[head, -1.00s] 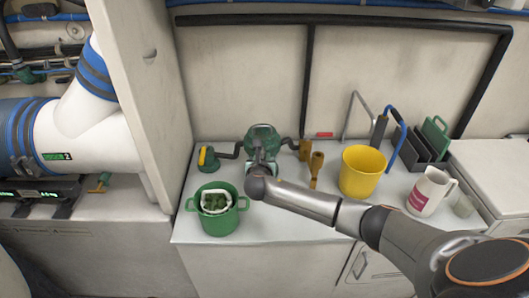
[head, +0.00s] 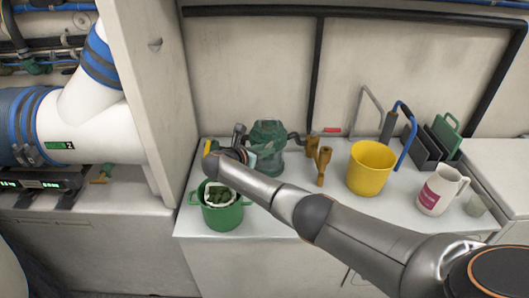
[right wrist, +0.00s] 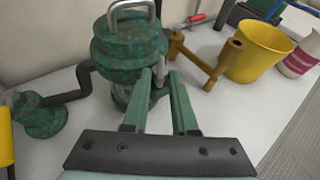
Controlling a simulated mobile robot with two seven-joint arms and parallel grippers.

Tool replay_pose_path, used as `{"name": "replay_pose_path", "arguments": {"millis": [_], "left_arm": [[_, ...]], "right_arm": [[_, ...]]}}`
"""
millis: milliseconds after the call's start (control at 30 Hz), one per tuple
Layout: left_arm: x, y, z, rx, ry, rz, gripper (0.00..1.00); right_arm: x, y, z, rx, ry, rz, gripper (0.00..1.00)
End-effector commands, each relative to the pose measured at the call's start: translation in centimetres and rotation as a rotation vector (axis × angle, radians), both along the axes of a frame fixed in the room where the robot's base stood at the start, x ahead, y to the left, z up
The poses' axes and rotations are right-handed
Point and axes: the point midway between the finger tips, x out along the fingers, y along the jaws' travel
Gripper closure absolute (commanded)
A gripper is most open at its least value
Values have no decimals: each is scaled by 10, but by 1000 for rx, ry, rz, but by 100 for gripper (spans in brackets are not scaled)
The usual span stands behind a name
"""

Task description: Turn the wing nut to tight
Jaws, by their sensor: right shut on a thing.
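The green, mottled strainer (head: 268,145) stands upright on the white counter, with a metal bail on top (right wrist: 130,10). My right gripper (head: 254,158) reaches in from the left front of the strainer. In the right wrist view its two green fingers (right wrist: 160,74) close at the strainer's right side, just under the lid's edge. They are shut on a small grey metal part (right wrist: 159,66) that looks like the wing nut. It is mostly hidden by the fingers, so its wings cannot be made out. My left gripper is not in view.
A green pot (head: 222,216) stands in front, below my right forearm. A brass-coloured fitting (head: 322,166), yellow bucket (head: 371,168) and white jug (head: 438,192) stand to the right. A dark pipe (right wrist: 84,80) joins the strainer at its left.

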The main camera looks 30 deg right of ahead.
Motion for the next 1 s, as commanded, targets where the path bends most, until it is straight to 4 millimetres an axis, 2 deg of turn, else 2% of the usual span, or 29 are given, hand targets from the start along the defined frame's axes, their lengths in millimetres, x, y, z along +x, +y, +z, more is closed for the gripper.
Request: {"name": "replay_pose_path", "arguments": {"millis": [400,433,700,1000], "left_arm": [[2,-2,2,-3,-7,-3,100],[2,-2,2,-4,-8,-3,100],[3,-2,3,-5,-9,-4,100],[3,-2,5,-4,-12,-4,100]], "right_arm": [[0,-1,0,-1,0,-6,100],[0,-1,0,-1,0,-6,73],[0,-1,0,-1,0,-5,44],[-1,2,2,0,0,-4,44]]}}
